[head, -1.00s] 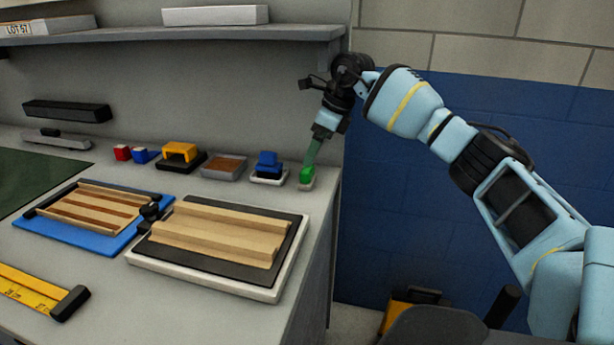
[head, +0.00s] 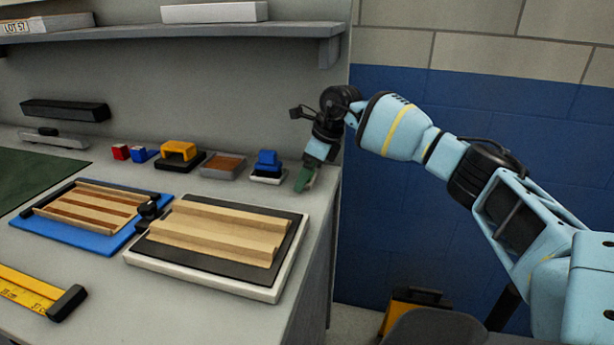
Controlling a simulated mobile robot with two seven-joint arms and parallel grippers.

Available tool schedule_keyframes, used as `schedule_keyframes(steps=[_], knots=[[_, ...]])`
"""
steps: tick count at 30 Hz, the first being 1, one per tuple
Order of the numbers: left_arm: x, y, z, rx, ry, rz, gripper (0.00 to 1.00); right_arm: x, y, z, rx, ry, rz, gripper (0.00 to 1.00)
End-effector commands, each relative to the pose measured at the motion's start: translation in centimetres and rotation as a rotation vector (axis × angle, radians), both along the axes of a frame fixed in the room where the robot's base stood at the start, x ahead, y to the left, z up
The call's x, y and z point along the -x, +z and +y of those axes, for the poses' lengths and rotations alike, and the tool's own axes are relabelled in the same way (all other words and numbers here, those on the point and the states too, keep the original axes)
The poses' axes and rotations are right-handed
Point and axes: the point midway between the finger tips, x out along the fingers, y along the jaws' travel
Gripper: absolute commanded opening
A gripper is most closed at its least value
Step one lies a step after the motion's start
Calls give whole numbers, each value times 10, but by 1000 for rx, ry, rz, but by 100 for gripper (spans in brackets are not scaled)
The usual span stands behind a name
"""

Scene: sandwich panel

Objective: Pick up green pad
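My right arm comes in from the right and its gripper (head: 303,184) points down at the right end of the bench's row of small items. Its dull green fingers are low, close to the bench top, at the spot where the bright green pad stood on its small pale base. The pad and its base are now hidden behind the fingers. I cannot tell whether the fingers touch or hold the pad, or how far apart they are. My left gripper is not in view.
A blue block on a white tray (head: 268,168) stands just left of the gripper. Further left are a brown-filled grey tray (head: 224,166), a yellow piece (head: 180,151) and red and blue blocks. Wooden panels lie in front. The shelf (head: 180,34) overhangs behind; the bench edge is close right.

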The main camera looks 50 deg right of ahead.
Motion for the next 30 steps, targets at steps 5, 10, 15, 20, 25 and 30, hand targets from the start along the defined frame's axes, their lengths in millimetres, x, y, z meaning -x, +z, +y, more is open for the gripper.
schedule_keyframes(steps=[5,10,15,20,25,30], knots=[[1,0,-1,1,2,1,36,0,0,0,0,0,0,68],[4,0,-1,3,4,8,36,0,0,0,0,0,0,46],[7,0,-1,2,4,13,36,0,0,0,0,0,-1,34],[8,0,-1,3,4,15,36,0,1,0,0,0,-1,34],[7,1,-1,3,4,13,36,-1,9,0,-1,0,-2,34],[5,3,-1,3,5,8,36,-1,28,1,-2,0,-4,34]])
